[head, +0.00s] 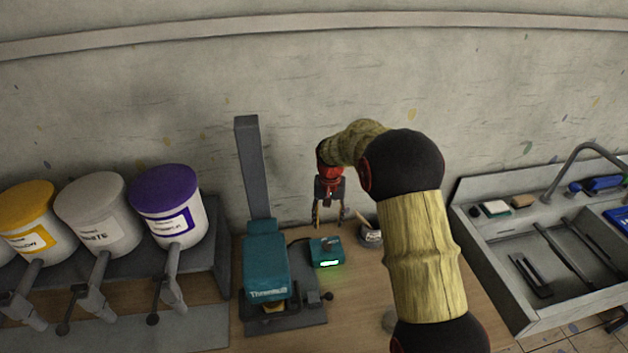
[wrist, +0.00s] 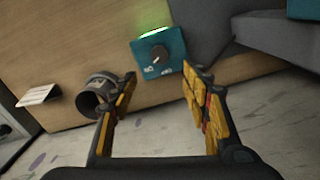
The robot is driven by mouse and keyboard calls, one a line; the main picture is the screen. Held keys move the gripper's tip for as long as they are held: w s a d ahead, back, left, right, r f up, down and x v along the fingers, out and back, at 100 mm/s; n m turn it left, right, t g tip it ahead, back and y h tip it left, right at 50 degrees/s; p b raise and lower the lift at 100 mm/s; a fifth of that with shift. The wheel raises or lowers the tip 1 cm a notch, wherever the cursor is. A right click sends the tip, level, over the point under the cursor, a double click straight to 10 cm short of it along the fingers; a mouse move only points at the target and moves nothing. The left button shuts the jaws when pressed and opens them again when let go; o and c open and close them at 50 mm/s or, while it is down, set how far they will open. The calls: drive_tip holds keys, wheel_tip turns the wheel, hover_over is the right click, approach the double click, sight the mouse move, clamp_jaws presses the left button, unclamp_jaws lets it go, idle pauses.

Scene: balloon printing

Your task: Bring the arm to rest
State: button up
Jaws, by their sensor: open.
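My arm (head: 420,240) reaches up and over the wooden bench, bent at its elbow. My gripper (head: 329,218) hangs at its end, pointing down above the back of the bench, near the wall. In the wrist view my gripper (wrist: 160,92) is open, with yellow-padded fingers spread apart and nothing between them. The fingers are clear of the teal control box with a dial (wrist: 158,52) and of the grey cup (wrist: 98,95) in that view.
The teal press (head: 266,270) with its tall grey post stands left of my gripper. The control box (head: 326,252) has a lit green display. A cup (head: 370,236) stands beside it. Paint buckets (head: 168,208) line the left shelf. A sink (head: 560,255) is at right.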

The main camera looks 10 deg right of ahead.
drive_tip(key=s+r+n+t+b, duration=0.1)
drive_tip(key=s+r+b, duration=0.3)
drive_tip(key=s, duration=0.9)
drive_tip(key=s+r+n+t+b, duration=0.1)
drive_tip(key=s+r, duration=0.4)
drive_tip(key=s, duration=0.8)
drive_tip(key=s+r+n+t+b, duration=0.1)
drive_tip(key=s+r+t+b, duration=0.2)
drive_tip(key=s, duration=1)
drive_tip(key=r+b, duration=0.1)
drive_tip(key=b, duration=0.2)
drive_tip(key=shift+d+r+t+b, duration=0.3)
drive_tip(key=shift+d+r+b, duration=0.05)
drive_tip(key=shift+d, duration=0.05)
